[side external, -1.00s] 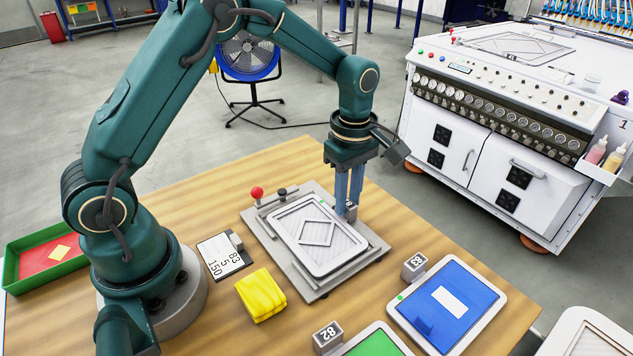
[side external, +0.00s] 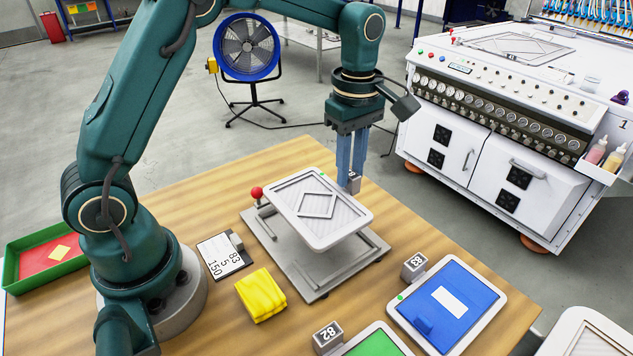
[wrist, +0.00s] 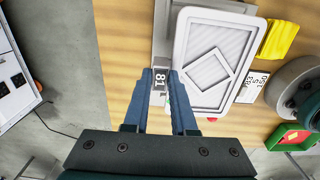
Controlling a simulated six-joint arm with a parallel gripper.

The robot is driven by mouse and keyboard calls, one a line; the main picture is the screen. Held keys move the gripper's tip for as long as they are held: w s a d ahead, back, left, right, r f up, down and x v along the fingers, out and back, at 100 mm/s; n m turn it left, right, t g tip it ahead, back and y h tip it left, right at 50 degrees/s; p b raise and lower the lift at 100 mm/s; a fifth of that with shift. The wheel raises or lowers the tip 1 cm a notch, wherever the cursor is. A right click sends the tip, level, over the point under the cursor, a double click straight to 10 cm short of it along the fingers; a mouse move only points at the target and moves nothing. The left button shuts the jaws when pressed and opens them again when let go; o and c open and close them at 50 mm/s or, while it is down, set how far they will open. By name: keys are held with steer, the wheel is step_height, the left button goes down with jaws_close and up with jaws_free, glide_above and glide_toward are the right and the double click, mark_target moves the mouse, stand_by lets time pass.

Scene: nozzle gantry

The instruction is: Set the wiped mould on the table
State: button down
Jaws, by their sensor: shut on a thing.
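The mould (side external: 318,208) is a white-rimmed, rounded plate with a grey ribbed inside and a diamond outline. It hangs level above the grey fixture (side external: 308,280), with a gap between them. My gripper (side external: 352,180) points down and is shut on the mould's tag block at its far right edge. In the wrist view the fingertips (wrist: 160,80) are around the block (wrist: 160,82), marked 81, and the mould (wrist: 215,65) extends to the right. The wooden table (side external: 200,190) lies below. The fixture's middle is partly hidden under the mould.
A yellow cloth (side external: 261,295) and a number card (side external: 224,256) lie left of the fixture. A blue-filled mould (side external: 460,325) and a green-filled mould (side external: 372,345) lie at the front right. A red-knobbed lever (side external: 257,193) stands at the fixture's left. Bare table lies behind the fixture.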

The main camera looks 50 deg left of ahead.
step_height(320, 180, up, 3)
steer(key=shift+f, duration=0.15)
steer(key=shift+a+r, duration=0.2)
steer(key=shift+r, duration=0.1)
steer(key=s+a+f+m, duration=0.3)
steer(key=s+a+m, duration=1.1)
steer(key=s+m, duration=0.3)
steer(key=shift+m, duration=0.5)
steer(key=shift+w+a+f, duration=0.1)
steer(key=shift+w+f, duration=0.1)
steer(key=shift+f, duration=1.05)
steer(key=shift+w+a+f, duration=0.1)
steer(key=shift+w+f, duration=0.05)
steer(key=shift+f, duration=1.1)
steer(key=shift+w+a+f, duration=0.1)
steer(key=shift+w+f, duration=0.1)
steer(key=shift+f, duration=1.05)
steer(key=shift+d+f, duration=0.1)
steer(key=shift+f, duration=0.05)
steer(key=c, duration=0.7)
jaws_free()
